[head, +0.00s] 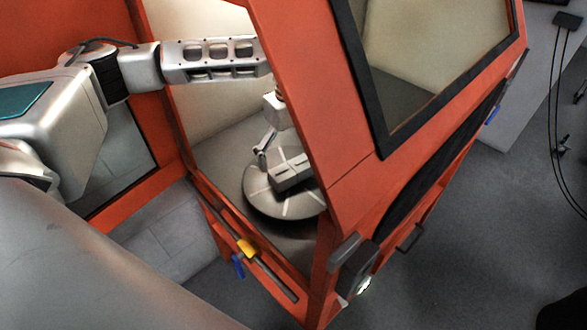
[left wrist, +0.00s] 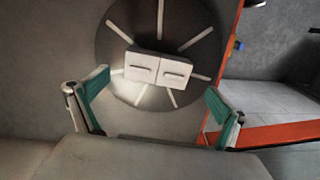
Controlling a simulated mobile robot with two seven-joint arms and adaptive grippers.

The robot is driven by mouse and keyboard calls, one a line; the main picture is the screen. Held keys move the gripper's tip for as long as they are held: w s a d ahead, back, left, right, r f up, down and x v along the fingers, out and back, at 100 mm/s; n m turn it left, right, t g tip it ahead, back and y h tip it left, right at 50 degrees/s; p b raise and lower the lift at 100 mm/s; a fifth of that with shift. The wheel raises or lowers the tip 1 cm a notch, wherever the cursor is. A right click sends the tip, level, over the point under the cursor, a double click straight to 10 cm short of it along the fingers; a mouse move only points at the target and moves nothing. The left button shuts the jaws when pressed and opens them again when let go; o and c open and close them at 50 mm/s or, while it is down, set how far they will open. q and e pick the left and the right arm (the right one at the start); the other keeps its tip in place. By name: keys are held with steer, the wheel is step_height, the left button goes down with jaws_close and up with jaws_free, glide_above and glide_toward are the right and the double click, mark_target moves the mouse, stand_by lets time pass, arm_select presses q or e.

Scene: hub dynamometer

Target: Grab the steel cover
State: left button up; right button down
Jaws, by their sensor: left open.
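A grey metal block in two halves (head: 291,172), each with a small slot, lies on a round grey disc with pale radial bars (head: 262,204) inside the orange machine. I cannot tell for sure which of these is the steel cover. The left wrist view shows the block (left wrist: 158,70) and the disc (left wrist: 120,50) too. My left gripper (head: 266,148) hangs above the disc inside the machine, partly hidden by the orange frame. My right gripper is not seen.
The orange frame (head: 291,110) and windowed door (head: 430,60) stand close on the right of my left arm. A sill with a yellow clamp (head: 247,249) and blue handle (head: 238,266) runs along the opening.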

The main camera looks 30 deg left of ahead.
mark_target(291, 166)
arm_select(q)
steer(key=shift+w+f, duration=0.15)
steer(key=shift+f, duration=1.25)
steer(key=shift+w+f, duration=0.1)
steer(key=shift+f, duration=1.25)
steer(key=c, duration=1.4)
